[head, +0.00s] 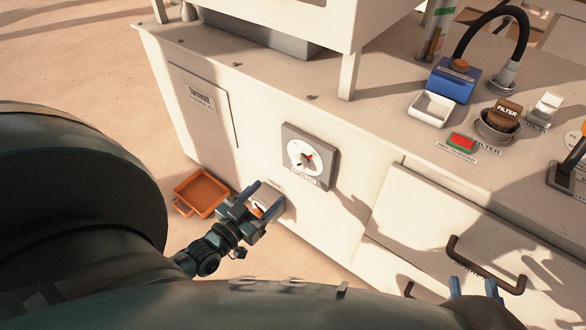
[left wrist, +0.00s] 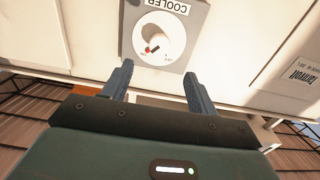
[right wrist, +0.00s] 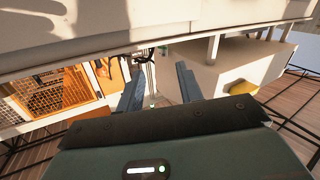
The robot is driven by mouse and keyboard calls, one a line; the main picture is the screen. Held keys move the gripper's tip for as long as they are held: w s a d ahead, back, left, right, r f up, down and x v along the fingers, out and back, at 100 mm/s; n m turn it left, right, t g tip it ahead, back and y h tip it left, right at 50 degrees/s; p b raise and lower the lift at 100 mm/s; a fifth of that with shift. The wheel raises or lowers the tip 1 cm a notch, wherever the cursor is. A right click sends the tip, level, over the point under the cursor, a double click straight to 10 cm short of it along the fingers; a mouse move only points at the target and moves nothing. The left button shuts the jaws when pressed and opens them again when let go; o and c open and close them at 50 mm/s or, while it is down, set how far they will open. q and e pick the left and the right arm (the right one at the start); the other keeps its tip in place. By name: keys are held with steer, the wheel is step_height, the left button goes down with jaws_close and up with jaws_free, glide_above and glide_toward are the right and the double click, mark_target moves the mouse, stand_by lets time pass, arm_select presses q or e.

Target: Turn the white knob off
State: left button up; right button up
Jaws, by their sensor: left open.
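The white knob (head: 300,150) sits on a square grey plate (head: 330,178) on the front of the pale cabinet. The left wrist view shows the knob (left wrist: 154,34) upside down, with a red mark on its dial and a COOLER label (left wrist: 168,5). My left gripper (head: 257,203) is open and empty, below and left of the plate in the head view. In the left wrist view, its fingers (left wrist: 158,90) point at the plate and stand apart from the knob. My right gripper (head: 474,287) is open and empty near the drawer handle; its fingers show apart in the right wrist view (right wrist: 158,85).
An orange tray (head: 201,192) lies low at left. A dark handle (head: 485,270) is on the drawer front at right. The top bears a blue box (head: 453,82), a red-green switch (head: 462,142) and a FILTER block (head: 507,112). The cabinet front around the plate is clear.

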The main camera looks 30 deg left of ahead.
mark_target(297, 166)
arm_select(q)
steer(key=w, duration=0.3)
steer(key=w+b, duration=0.1)
steer(key=w, duration=0.2)
steer(key=w+d+b, duration=0.1)
steer(key=w, duration=0.2)
steer(key=shift+w, duration=0.4)
steer(key=shift+w+b, duration=0.4)
steer(key=shift+w, duration=0.35)
arm_select(e)
steer(key=shift+s+a+n+t+y, duration=0.2)
steer(key=shift+a+n+t+y, duration=0.4)
steer(key=shift+y, duration=0.4)
arm_select(q)
steer(key=shift+c, duration=0.2)
steer(key=c, duration=1)
